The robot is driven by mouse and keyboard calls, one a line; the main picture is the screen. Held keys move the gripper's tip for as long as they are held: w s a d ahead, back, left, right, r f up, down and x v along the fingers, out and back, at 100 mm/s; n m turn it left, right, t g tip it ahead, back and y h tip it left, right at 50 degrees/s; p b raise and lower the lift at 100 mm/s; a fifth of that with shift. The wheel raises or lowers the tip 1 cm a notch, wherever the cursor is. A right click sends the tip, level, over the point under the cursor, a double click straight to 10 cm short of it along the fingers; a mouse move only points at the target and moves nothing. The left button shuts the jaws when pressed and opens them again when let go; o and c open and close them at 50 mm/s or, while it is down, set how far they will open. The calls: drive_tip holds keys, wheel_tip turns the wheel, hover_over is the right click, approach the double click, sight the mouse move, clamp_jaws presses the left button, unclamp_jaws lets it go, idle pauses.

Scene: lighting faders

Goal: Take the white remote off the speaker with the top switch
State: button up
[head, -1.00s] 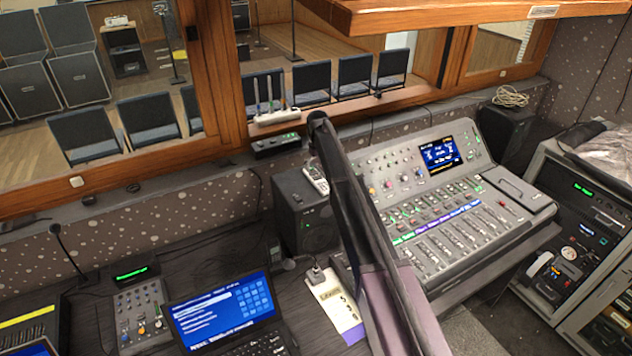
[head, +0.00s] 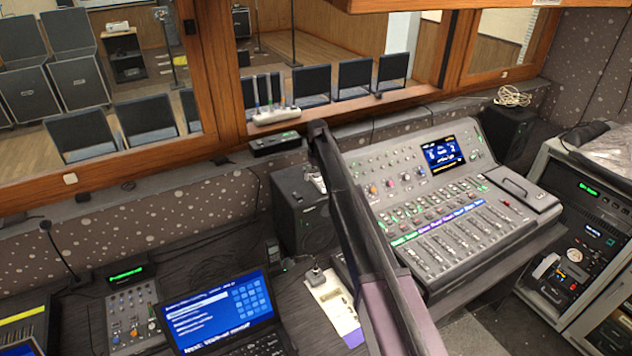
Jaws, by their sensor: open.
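The white remote (head: 318,183) lies on top of the dark speaker (head: 292,222) between the laptop and the mixing console. My arm crosses in front of the remote and hides part of it. The arm also covers the right side of the speaker. A small light mark shows on the speaker's top, too small to make out as a switch. My arm rises from the bottom edge to a dark end just above and beside the speaker. I cannot make out gripper fingers, and nothing held shows.
The mixing console (head: 455,215) stands close on the right. Another speaker (head: 508,130) carries a coiled cable.

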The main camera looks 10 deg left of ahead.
sight(317, 175)
idle(0.5)
drive_tip(key=c, duration=1.2)
drive_tip(key=shift+r, duration=0.25)
drive_tip(key=shift+c, duration=0.2)
wheel_tip(317, 175, up, 3)
drive_tip(key=p, duration=0.3)
drive_tip(key=shift+p, duration=0.3)
drive_tip(key=shift+s+r, duration=0.25)
drive_tip(key=shift+r, duration=0.05)
drive_tip(key=s+a+r+p, duration=0.1)
drive_tip(key=s+a, duration=0.1)
drive_tip(key=s, duration=1.3)
drive_tip(key=shift+s, duration=0.2)
